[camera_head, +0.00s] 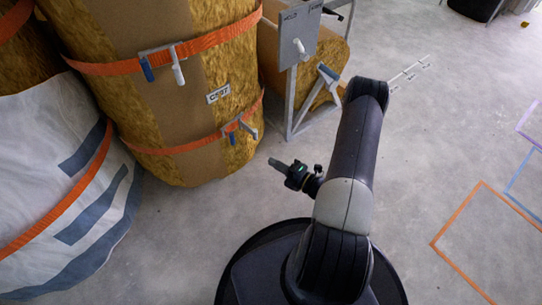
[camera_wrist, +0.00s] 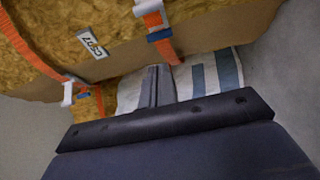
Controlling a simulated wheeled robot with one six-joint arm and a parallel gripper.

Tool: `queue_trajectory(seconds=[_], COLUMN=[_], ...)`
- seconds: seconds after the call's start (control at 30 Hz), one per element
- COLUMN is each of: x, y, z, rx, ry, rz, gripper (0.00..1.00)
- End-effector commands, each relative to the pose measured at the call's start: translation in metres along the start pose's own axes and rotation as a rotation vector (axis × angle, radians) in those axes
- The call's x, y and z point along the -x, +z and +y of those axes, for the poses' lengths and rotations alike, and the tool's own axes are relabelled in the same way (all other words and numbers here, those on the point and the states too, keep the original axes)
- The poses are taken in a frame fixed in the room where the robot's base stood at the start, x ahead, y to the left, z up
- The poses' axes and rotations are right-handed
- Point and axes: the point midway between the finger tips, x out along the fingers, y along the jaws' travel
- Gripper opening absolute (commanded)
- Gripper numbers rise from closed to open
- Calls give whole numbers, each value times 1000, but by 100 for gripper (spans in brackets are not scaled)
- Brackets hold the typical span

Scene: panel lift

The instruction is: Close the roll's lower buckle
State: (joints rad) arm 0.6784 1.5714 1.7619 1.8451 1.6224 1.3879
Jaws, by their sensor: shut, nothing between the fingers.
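The roll (camera_head: 216,73) is a large upright bale of yellow-brown wool in brown wrap, with a small label (camera_head: 218,94) and two orange straps. The lower strap's buckle (camera_head: 240,127) has a blue tab and a pale lever that sticks out at an angle; I cannot tell if it is latched. The upper buckle (camera_head: 163,60) also has a blue and a white part. My gripper (camera_head: 273,162) is shut and empty, apart from the roll, below and right of the lower buckle. The wrist view shows my fingers (camera_wrist: 158,85) and two buckles, one top centre (camera_wrist: 154,20), one left (camera_wrist: 72,92).
A white sack with blue stripes (camera_head: 60,150) and an orange strap stands left of the roll. A grey metal frame with a plate (camera_head: 300,35) and a blue handle stands right of it. Grey floor on the right (camera_head: 470,120) is open, with coloured tape outlines.

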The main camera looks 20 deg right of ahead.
Motion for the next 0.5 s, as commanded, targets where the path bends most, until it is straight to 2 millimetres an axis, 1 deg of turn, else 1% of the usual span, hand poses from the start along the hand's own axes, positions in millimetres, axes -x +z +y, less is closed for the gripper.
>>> queue_trajectory(seconds=[0.27, 0.5], x=[-41, -81], y=[-2, -1], z=[-2, -2], rx=[4, 5], ry=[1, 3], rz=[7, 6], gripper=[0, 0])
